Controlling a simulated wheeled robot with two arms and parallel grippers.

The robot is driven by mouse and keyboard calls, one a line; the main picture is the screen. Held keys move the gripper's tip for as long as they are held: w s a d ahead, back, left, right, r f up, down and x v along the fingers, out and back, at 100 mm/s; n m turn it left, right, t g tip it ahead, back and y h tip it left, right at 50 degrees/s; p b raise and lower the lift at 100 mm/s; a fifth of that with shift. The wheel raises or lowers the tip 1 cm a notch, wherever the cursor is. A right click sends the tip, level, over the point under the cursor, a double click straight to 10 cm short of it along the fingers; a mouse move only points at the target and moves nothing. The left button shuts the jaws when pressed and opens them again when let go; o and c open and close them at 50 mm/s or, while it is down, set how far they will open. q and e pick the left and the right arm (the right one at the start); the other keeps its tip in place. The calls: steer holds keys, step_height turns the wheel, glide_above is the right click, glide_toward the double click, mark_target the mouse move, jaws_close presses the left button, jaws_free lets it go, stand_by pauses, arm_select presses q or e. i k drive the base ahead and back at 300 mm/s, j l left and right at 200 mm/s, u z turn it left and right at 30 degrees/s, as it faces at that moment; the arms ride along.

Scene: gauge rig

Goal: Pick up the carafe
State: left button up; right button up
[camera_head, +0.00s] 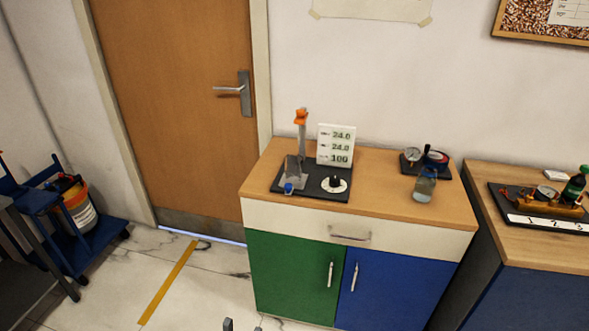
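The carafe (424,187) appears to be the small clear glass vessel with a dark upper part. It stands upright near the front right of the wooden cabinet top (385,203). Nothing is holding it. Two grey fingertips at the bottom edge, left of centre, look like my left gripper (243,326). They are apart with nothing visible between them, well below and left of the carafe. The rest of that gripper is cut off by the frame. My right gripper is not in view.
A dark rig (320,193) with an orange-topped post and a number card stands left on the cabinet. A gauge device (428,158) sits just behind the carafe. Another bench (560,240) with a gauge board is at right. Floor left of the cabinet is mostly clear.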

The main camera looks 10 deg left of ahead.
mark_target(426, 182)
steer(key=i+l+u, duration=0.2)
steer(key=i+l, duration=0.25)
steer(key=i+l+u, duration=0.15)
steer(key=i+l, duration=0.25)
steer(key=i+l+u, duration=0.2)
steer(key=i+l, duration=0.15)
steer(key=l, duration=0.3)
